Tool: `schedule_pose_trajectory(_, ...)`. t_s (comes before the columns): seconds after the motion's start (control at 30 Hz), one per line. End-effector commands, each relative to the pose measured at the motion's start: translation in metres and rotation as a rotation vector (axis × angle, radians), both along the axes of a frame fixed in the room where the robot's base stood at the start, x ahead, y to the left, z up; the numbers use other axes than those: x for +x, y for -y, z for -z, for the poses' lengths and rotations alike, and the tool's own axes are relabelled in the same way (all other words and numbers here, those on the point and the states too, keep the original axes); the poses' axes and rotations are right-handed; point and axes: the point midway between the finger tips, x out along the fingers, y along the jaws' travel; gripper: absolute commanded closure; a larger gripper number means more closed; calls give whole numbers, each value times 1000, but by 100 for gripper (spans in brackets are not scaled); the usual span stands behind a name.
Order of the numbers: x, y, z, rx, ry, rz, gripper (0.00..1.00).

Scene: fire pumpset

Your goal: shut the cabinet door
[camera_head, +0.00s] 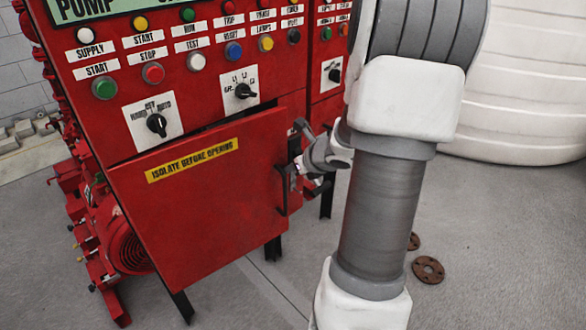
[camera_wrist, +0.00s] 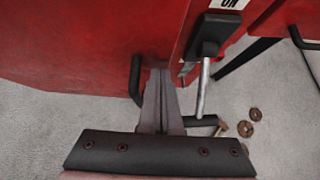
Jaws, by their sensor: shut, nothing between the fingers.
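The red cabinet door (camera_head: 200,210) bears a yellow "ISOLATE BEFORE OPENING" label and stands slightly ajar, with a dark gap along its top edge. Its black handle (camera_head: 281,190) is on the right side and also shows in the wrist view (camera_wrist: 135,80). My gripper (camera_head: 298,167) is beside the door's right edge, close to the handle. In the wrist view my gripper's fingers (camera_wrist: 160,72) are together and empty, just right of the handle. I cannot tell whether they touch the door. The red cabinet (camera_head: 95,125) carries buttons and knobs above the door.
A black switch (camera_wrist: 208,35) with a grey lever stands right of my fingers under an "ON" label. A second red panel (camera_head: 330,75) adjoins the cabinet. Rusty discs (camera_head: 428,270) lie on the floor. A large white tank (camera_head: 520,90) stands at the right.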

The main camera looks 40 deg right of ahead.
Motion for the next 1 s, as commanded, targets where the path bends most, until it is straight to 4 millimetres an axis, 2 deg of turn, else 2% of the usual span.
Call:
schedule_pose_trajectory(0.13,6,1,-2,1,2,-14,100)
schedule_pose_trajectory(0.4,45,3,-3,1,2,-114,100)
schedule_pose_trajectory(0.5,53,3,-2,0,1,-137,100)
schedule_pose_trajectory(1.0,61,0,-2,3,9,-149,100)
